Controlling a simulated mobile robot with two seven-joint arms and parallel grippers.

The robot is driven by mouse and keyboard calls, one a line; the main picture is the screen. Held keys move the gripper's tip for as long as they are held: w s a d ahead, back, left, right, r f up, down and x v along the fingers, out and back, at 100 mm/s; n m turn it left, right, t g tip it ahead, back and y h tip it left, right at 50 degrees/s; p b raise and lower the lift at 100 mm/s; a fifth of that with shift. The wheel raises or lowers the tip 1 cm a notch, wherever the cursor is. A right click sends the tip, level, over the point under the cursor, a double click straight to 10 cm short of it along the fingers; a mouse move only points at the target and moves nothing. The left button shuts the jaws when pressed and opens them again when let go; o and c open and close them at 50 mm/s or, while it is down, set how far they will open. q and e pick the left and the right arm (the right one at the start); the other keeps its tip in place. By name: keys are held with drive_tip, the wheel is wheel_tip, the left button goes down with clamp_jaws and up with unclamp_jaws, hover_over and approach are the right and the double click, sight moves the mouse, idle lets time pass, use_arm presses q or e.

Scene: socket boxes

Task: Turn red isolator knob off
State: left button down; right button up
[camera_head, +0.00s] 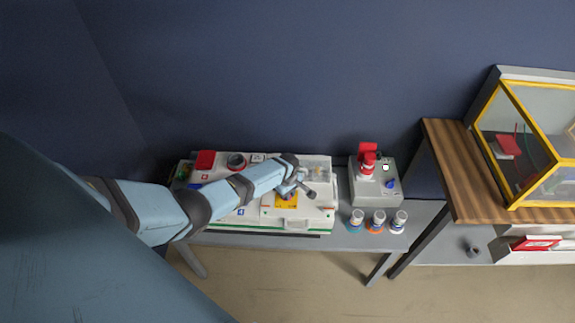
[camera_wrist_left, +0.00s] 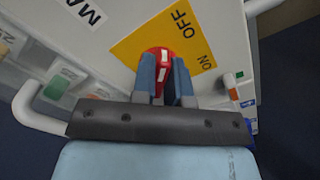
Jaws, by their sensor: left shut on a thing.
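The red isolator knob (camera_wrist_left: 160,60) sits on a yellow plate (camera_wrist_left: 195,42) printed with OFF and ON. My left gripper (camera_wrist_left: 166,80) is shut on the knob, with one finger on each side of it. White marks show on the knob's face and side. In the head view my left gripper (camera_head: 291,192) reaches over the white panel box (camera_head: 318,215) at the yellow plate (camera_head: 287,203); the knob is hidden there behind the gripper. My right gripper is not in view.
A grey box with a red button (camera_head: 368,162) stands right of the panel. Several small bottles (camera_head: 377,219) stand in front of it on the grey table. A wooden table with a yellow-framed case (camera_head: 545,180) is at the right. White handles (camera_wrist_left: 28,108) stick out from the panel.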

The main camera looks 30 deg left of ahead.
use_arm(q)
drive_tip(key=shift+a, duration=0.1)
idle(0.3)
drive_tip(key=c, duration=1.1)
unclamp_jaws()
drive_tip(key=shift+c, duration=0.2)
wheel_tip(320, 180, up, 14)
drive_tip(key=p, duration=0.2)
drive_tip(key=shift+f, duration=0.1)
